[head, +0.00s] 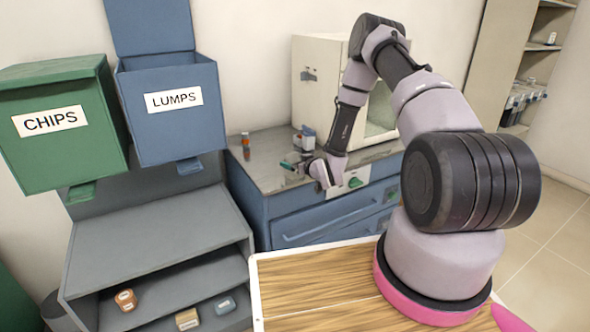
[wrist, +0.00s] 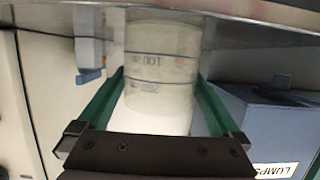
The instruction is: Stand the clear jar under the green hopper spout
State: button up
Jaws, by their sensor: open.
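My gripper (head: 292,166) is low over the grey worktop, left of the white furnace. In the wrist view its two green fingers (wrist: 160,78) are open, one on each side of the clear jar (wrist: 158,45), which has printed markings. I cannot tell whether either finger touches the jar. In the head view I cannot make out the jar near the gripper. The green hopper (head: 62,150) labelled CHIPS hangs at the far left, with its green spout (head: 80,193) underneath, above a grey shelf unit (head: 165,243).
A blue hopper (head: 170,130) labelled LUMPS hangs beside the green one. An amber bottle (head: 246,148) and a small box (head: 304,138) stand on the worktop (head: 270,180) near my gripper. The furnace (head: 322,75) stands behind. The shelf unit's top looks clear; small blocks lie below.

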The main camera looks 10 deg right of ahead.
jog(key=shift+w, duration=0.1)
jog(key=c, duration=1.2)
